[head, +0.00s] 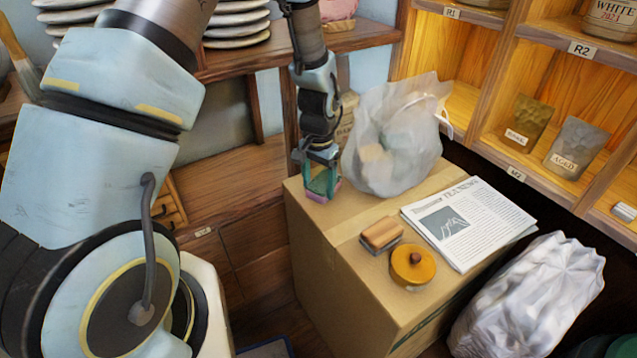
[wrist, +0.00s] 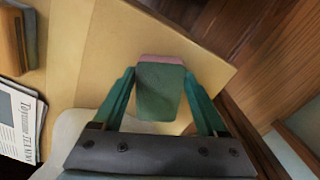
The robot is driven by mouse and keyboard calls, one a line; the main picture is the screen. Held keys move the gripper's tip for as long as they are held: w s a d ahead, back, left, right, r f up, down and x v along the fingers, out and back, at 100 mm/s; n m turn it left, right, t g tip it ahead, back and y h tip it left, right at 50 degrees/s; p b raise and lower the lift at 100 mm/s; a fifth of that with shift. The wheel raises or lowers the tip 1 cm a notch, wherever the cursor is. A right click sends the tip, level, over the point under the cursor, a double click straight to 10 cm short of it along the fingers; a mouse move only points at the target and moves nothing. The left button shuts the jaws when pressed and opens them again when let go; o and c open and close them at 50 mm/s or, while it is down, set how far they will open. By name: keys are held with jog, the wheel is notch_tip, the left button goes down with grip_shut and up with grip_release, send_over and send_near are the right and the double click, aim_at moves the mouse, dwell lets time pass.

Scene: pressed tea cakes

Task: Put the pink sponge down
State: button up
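The pink sponge (head: 318,197) has a green layer on top and sits between the fingers of my gripper (head: 322,184). It is low over the far left corner of the cardboard box (head: 330,270); I cannot tell whether it touches the box top. In the wrist view the sponge (wrist: 160,95) shows mostly its green face, with a pink strip at the far edge. The green fingers of my gripper (wrist: 160,75) lie close along both its sides and look shut on it. The fingers point down.
A translucent plastic bag (head: 395,140) stands just right of my gripper. Shelves (head: 480,75) stand behind.

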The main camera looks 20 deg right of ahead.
aim_at(318, 186)
jog(key=o, duration=0.3)
jog(key=shift+o, duration=0.2)
notch_tip(318, 186, up, 12)
jog(key=s+a+r+n, duration=0.1)
jog(key=a+r+n, duration=0.1)
jog(key=a, duration=0.7)
jog(key=a+r+n+t, duration=0.1)
jog(key=a+n, duration=0.3)
jog(key=a, duration=0.6)
jog(key=s+a+r+n, duration=0.1)
jog(key=a+n, duration=0.3)
jog(key=a, duration=0.6)
jog(key=shift+s+r+t+b, duration=0.35)
jog(key=shift+r+b, duration=0.1)
jog(key=shift+r, duration=0.45)
jog(key=shift+r, duration=0.15)
notch_tip(318, 186, up, 5)
jog(key=p, duration=0.5)
